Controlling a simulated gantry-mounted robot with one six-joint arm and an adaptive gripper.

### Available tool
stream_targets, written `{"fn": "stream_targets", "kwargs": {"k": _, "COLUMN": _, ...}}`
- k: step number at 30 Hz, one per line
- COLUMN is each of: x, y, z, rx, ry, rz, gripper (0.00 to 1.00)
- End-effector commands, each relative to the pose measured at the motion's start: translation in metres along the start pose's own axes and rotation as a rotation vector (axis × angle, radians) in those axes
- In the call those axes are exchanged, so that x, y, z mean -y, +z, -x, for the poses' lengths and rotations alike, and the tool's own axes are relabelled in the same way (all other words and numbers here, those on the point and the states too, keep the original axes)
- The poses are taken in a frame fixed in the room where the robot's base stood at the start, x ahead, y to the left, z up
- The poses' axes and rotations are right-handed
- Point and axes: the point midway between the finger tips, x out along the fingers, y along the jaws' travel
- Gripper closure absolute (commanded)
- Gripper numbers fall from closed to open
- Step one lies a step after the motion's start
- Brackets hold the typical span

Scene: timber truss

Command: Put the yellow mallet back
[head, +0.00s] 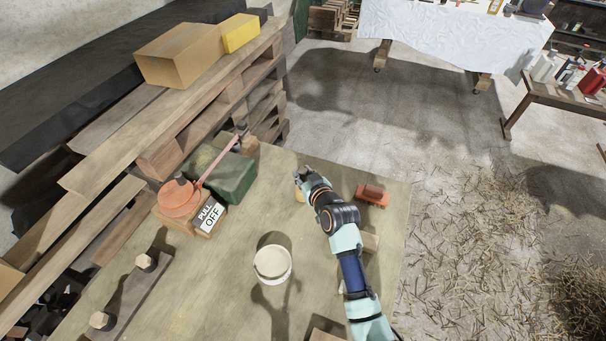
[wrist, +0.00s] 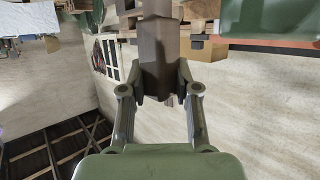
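My gripper (head: 301,176) is over the far part of the work table. In the wrist view, my gripper (wrist: 160,82) has its two fingers against either side of a brown, angular block-like part (wrist: 160,62). A paler narrow piece continues from it toward the top edge. In the head view, a small yellowish piece (head: 299,195) shows just below my gripper; it looks like part of the yellow mallet. Most of it is hidden by my gripper, and I cannot tell whether it touches the table.
A red-orange block-like tool (head: 372,194) lies right of my gripper. A white bucket (head: 272,264) stands nearer the front. A green box (head: 228,176), an orange round-ended tool (head: 180,197) and a PULL OFF sign (head: 209,215) are at left. A pegged plank (head: 127,296) lies front left.

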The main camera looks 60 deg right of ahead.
Motion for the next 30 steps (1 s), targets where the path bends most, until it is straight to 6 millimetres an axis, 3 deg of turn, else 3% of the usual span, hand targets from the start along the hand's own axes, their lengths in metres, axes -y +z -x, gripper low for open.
{"fn": "stream_targets", "kwargs": {"k": 1, "x": 0.000, "y": 0.000, "z": 0.000, "rx": 0.000, "ry": 0.000, "rz": 0.000, "gripper": 0.63}}
{"fn": "stream_targets", "kwargs": {"k": 5, "x": 0.000, "y": 0.000, "z": 0.000, "rx": 0.000, "ry": 0.000, "rz": 0.000, "gripper": 0.44}}
{"fn": "stream_targets", "kwargs": {"k": 16, "x": 0.000, "y": -0.003, "z": 0.007, "rx": 0.000, "ry": 0.001, "rz": 0.000, "gripper": 0.44}}
{"fn": "stream_targets", "kwargs": {"k": 30, "x": 0.000, "y": -0.002, "z": 0.110, "rx": 0.001, "ry": 0.001, "rz": 0.000, "gripper": 0.44}}
